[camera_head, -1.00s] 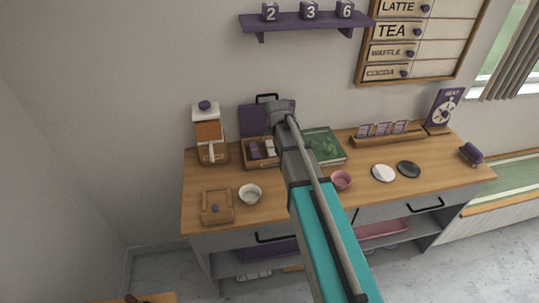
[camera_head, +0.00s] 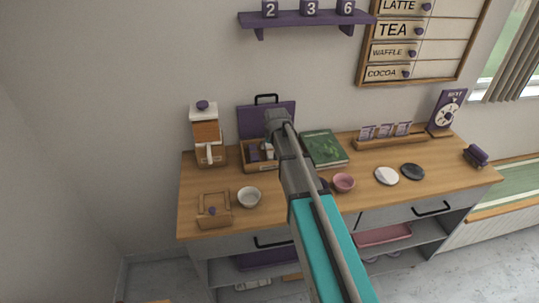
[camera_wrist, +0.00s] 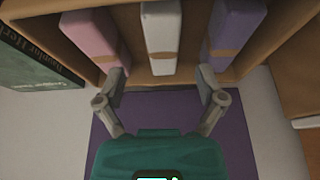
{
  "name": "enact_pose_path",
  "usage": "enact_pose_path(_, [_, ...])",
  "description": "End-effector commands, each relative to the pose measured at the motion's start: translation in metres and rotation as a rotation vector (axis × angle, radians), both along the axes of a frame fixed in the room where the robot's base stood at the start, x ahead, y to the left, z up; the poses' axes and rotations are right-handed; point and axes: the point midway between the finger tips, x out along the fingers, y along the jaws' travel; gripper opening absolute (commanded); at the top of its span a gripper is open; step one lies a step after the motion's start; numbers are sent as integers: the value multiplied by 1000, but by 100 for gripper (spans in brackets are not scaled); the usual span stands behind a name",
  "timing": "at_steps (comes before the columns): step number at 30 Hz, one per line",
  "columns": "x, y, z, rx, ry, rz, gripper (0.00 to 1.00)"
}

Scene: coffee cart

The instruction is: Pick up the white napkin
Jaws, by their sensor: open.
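The white napkin (camera_wrist: 161,38) is a folded, upright bundle with a tan band, standing in a wooden box (camera_wrist: 285,28) between a pink bundle (camera_wrist: 91,36) and a purple bundle (camera_wrist: 236,36). My gripper (camera_wrist: 162,73) is open and empty in the wrist view. Its fingertips are spread to either side of the white napkin's line, near the box's edge; I cannot tell how far above the napkin they are. In the head view the wooden box (camera_head: 247,155) is at the back of the counter, partly hidden by my arm.
The box's purple lid (camera_head: 255,112) stands open behind it. A green book (camera_head: 325,148) lies right of the box, and a dispenser (camera_head: 206,130) stands left. A white bowl (camera_head: 249,197) and a pink bowl (camera_head: 343,183) stand nearer the counter's front.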

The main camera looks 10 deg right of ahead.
Motion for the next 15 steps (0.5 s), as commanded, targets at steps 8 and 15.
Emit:
enact_pose_path(8, [2,1,-4,0,0,0,89])
enact_pose_path(15, [8,2,-20,0,0,1,89])
